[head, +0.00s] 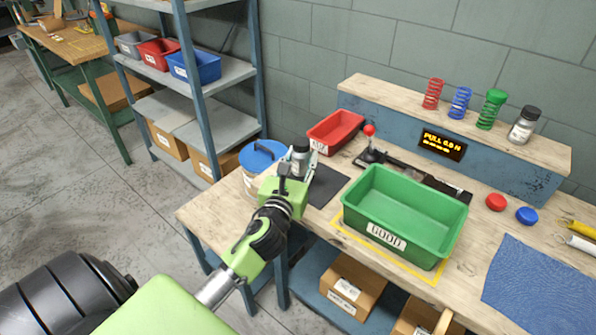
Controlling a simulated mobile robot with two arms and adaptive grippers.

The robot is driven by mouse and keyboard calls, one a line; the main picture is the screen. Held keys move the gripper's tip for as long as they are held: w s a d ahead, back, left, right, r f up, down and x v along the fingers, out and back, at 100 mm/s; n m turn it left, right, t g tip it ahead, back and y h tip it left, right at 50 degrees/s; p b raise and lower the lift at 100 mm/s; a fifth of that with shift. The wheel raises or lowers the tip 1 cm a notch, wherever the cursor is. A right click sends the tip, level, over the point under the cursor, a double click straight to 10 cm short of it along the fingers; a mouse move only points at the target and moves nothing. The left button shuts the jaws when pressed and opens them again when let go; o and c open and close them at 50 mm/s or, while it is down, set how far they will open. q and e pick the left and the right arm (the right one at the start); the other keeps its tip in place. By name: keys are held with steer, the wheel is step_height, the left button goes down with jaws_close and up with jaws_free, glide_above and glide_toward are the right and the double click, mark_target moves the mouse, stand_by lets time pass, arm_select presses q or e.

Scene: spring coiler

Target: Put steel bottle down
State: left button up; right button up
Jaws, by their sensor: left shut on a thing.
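My left gripper (299,160) is over the left end of the workbench (215,215), shut on the steel bottle (301,146). Only the dark top and a little of the bottle's grey side show; the fingers and my wrist hide the rest. The bottle looks about upright, beside a dark mat (327,186) on the bench. I cannot tell whether its base touches anything. My right gripper is out of view.
A green GOOD bin (403,245) stands right of the mat, a red bin (334,128) behind it. A lever fixture with a red knob (369,130) is close by. A blue-lidded drum (262,154) is to the left. A raised shelf holds springs and a jar (523,126).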

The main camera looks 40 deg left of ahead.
mark_target(298, 170)
arm_select(q)
steer(key=shift+w+a+f, duration=0.3)
steer(key=shift+a+f, duration=0.1)
steer(key=shift+f, duration=0.1)
steer(key=f, duration=0.1)
steer(key=f+b, duration=0.1)
steer(key=f, duration=0.1)
steer(key=shift+w+a+f, duration=0.1)
steer(key=shift+a+f, duration=0.1)
steer(key=shift+a, duration=0.15)
steer(key=shift+f, duration=0.25)
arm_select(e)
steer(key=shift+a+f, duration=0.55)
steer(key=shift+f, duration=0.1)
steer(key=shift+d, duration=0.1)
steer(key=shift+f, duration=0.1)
arm_select(q)
steer(key=o, duration=0.9)
steer(key=shift+f, duration=0.2)
steer(key=o, duration=0.4)
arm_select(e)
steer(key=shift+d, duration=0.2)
